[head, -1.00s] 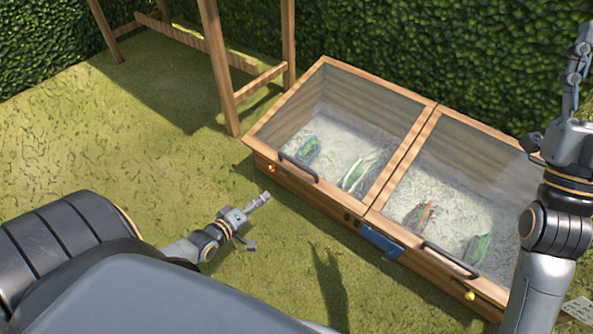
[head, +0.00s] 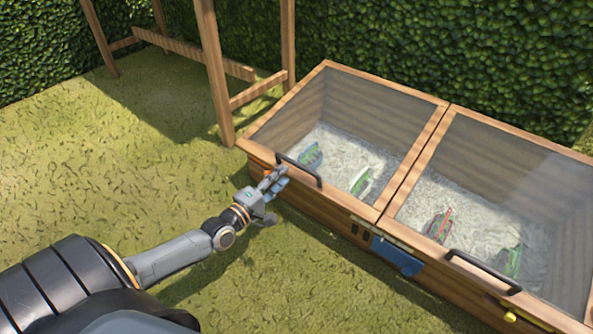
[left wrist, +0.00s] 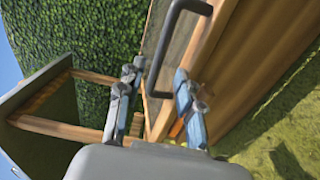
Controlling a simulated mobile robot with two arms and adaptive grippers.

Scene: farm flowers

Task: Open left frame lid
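The left frame lid (head: 392,85) is a wood-edged glass panel, lying closed on the left half of the wooden cold frame. Its dark bar handle (head: 312,178) is on the front edge. My left gripper (head: 277,176) is at the handle's left end. In the left wrist view my left gripper (left wrist: 160,75) has its fingers apart, with part of the handle (left wrist: 160,50) showing between them. I cannot tell whether they touch it. My right gripper is out of view.
The right lid (head: 520,150) is closed, with its own handle (head: 485,271). A blue object (head: 397,257) is on the front wall between the lids. A wooden post structure (head: 213,70) stands behind at left, before the hedge. Grass in front is clear.

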